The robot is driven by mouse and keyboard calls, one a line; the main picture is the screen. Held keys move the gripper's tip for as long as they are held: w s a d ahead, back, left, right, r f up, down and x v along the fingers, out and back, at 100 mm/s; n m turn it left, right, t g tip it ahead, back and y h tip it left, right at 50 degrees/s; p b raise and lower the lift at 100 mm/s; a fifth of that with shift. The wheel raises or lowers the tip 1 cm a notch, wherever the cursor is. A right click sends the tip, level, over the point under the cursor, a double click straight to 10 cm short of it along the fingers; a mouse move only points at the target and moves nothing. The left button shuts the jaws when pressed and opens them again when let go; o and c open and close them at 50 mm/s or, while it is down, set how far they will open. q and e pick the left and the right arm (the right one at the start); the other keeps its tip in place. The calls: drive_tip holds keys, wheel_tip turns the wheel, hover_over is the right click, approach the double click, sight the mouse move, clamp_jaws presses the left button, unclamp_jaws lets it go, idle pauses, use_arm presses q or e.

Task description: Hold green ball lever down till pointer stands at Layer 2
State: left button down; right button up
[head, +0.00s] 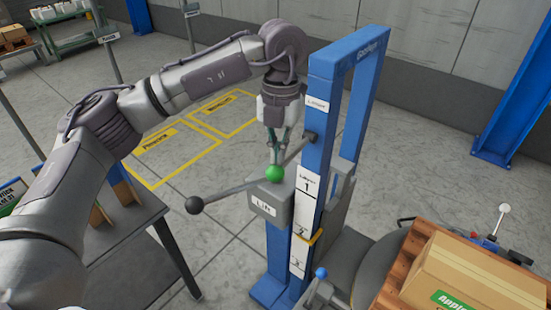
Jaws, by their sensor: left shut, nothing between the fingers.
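The green ball (275,173) of the lever sits at the top of the grey box marked "Lift" (264,203) on the blue column. My left gripper (276,155) is shut and empty and points down, its fingertips right above the ball. I cannot tell whether they touch it. The white scale (307,189) on the column carries the marks 1, 2 and 3 from top to bottom. The yellow pointer (309,240) stands low on the 2 panel, close to the border with 3. My right gripper is not in view.
A dark-ball lever (194,205) sticks out left of the Lift box. A blue-ball lever (321,273) stands low beside the column. A carton (475,276) lies on a wooden pallet (392,289) at the right. A dark table (130,240) is at the left.

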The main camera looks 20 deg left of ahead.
use_arm(q)
drive_tip(key=w+r, duration=0.3)
drive_tip(key=r, duration=0.9)
drive_tip(key=shift+w+r, duration=0.3)
drive_tip(key=shift+w, duration=0.05)
idle(0.6)
